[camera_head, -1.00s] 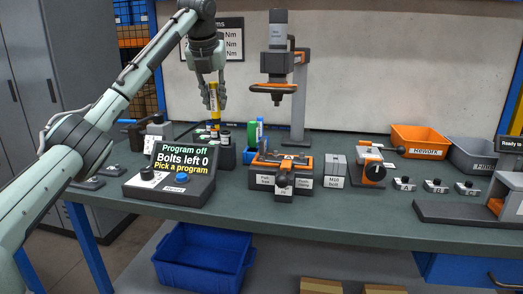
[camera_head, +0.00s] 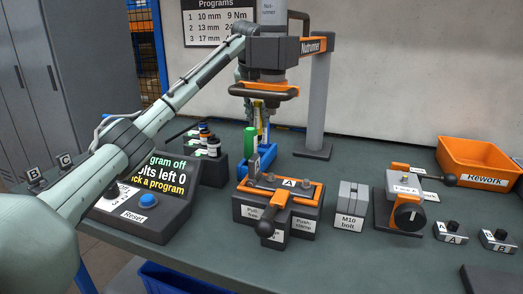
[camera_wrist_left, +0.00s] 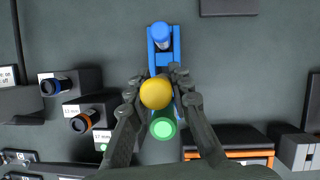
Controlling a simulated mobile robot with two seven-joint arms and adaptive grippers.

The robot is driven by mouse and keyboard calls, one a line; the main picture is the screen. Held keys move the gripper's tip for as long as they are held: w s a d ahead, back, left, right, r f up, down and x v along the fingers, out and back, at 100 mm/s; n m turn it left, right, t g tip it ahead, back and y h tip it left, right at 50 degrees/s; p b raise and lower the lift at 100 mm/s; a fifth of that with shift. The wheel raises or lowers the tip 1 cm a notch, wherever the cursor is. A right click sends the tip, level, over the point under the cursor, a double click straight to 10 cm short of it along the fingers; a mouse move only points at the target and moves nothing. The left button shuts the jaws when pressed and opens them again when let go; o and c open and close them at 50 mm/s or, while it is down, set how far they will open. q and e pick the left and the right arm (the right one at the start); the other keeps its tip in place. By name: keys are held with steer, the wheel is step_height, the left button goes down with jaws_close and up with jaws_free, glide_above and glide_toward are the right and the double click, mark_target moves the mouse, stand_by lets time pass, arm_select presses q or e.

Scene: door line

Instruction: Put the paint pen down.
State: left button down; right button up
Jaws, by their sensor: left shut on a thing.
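My left gripper (camera_head: 257,122) is shut on the yellow paint pen (camera_head: 258,112), which stands upright between the fingers. The pen's round yellow end (camera_wrist_left: 155,93) faces the camera in the left wrist view. Below it is a blue pen holder (camera_head: 268,158), also in the left wrist view (camera_wrist_left: 152,60). A green pen (camera_head: 250,139) stands in the holder at one end (camera_wrist_left: 163,126), and a blue pen (camera_wrist_left: 161,36) is at the other end. The yellow pen is over the middle, between them; whether its lower end is inside the holder is hidden. My right gripper is not in view.
The nutrunner (camera_head: 265,92) hangs close in front of my left gripper. Socket blocks (camera_head: 212,168) stand left of the holder, and a clamp fixture (camera_head: 278,205) stands in front of it. The program console (camera_head: 150,200) is under my left arm.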

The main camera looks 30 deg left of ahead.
mark_target(259, 141)
arm_select(q)
step_height(259, 141, down, 3)
steer(key=shift+f, duration=0.4)
step_height(259, 141, down, 3)
steer(key=shift+f, duration=0.35)
steer(key=shift+w, duration=0.1)
steer(key=c, duration=1.4)
jaws_free()
steer(key=shift+o, duration=0.2)
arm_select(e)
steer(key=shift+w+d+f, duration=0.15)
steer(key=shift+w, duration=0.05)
